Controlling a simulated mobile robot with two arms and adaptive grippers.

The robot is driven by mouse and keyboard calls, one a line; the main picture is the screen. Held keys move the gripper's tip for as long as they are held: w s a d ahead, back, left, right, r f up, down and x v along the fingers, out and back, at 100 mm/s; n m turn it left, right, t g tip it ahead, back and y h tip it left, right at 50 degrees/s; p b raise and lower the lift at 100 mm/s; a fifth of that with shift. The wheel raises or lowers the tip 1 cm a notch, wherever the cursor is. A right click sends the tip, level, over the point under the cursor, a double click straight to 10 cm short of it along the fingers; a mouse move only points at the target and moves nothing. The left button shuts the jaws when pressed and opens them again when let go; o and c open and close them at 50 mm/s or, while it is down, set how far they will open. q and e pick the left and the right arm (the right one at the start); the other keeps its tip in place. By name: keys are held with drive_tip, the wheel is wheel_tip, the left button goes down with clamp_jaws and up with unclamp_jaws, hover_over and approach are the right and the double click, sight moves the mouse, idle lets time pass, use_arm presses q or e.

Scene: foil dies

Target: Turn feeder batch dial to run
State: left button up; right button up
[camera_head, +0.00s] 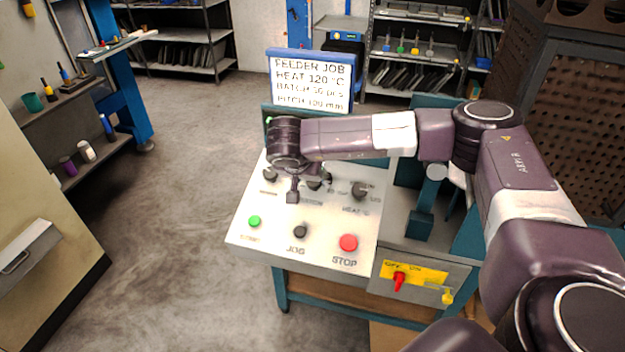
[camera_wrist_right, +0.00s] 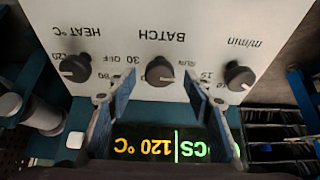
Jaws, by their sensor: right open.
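The batch dial (camera_wrist_right: 160,71) is a dark round knob on the white panel, below the upside-down word BATCH in the right wrist view. RUN is printed to its right and OFF to its left there. In the head view the right gripper (camera_head: 303,190) hangs over the panel and partly hides this dial. My left gripper is not in view.
The heat dial (camera_wrist_right: 76,69) and m/min dial (camera_wrist_right: 238,76) flank the batch dial. Lower on the panel are the green button (camera_head: 254,221), black jog knob (camera_head: 300,231) and red stop button (camera_head: 348,242). A job sign (camera_head: 310,82) stands behind.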

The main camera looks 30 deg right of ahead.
drive_tip(key=v, duration=1)
drive_tip(key=shift+a, duration=0.1)
